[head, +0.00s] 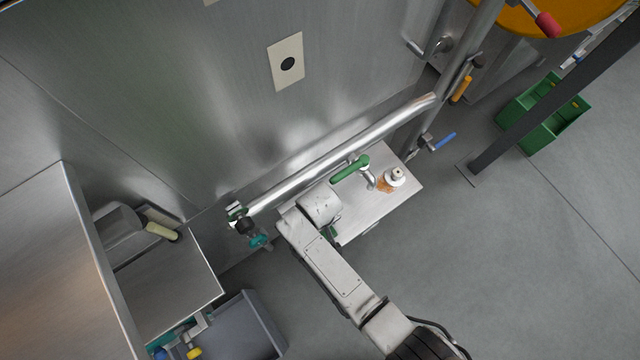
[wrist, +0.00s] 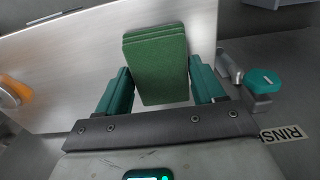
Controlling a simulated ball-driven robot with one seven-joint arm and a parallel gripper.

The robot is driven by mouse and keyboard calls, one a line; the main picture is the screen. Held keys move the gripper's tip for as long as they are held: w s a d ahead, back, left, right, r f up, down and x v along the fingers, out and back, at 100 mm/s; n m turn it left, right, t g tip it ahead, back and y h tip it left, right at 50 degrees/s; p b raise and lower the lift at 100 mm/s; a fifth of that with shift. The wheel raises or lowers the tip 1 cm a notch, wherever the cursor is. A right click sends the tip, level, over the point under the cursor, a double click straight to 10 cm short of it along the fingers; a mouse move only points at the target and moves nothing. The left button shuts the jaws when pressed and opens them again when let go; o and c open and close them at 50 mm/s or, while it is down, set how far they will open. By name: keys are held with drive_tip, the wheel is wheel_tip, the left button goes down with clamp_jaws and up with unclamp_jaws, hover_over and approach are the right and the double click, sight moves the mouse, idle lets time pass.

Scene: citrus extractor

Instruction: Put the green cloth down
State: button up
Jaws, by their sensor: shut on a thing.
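The green cloth (wrist: 155,55), a folded stack of layers, shows in the wrist view between the two teal fingers of my gripper (wrist: 158,78). My gripper is shut on it. A pale steel surface (wrist: 72,62) lies behind the cloth; whether the cloth touches it, I cannot tell. In the head view my arm reaches the near edge of a small steel table (head: 362,214). My wrist hides most of the gripper there, and only a bit of green shows under it.
A large pipe (head: 340,155) runs behind. A teal-knobbed valve (wrist: 263,82) is right of my gripper. A green crate (head: 545,112) stands on the floor.

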drive_tip(key=shift+f, duration=0.15)
drive_tip(key=o, duration=0.9)
drive_tip(key=shift+o, duration=0.2)
wheel_tip(320, 180, up, 12)
drive_tip(key=p, duration=0.3)
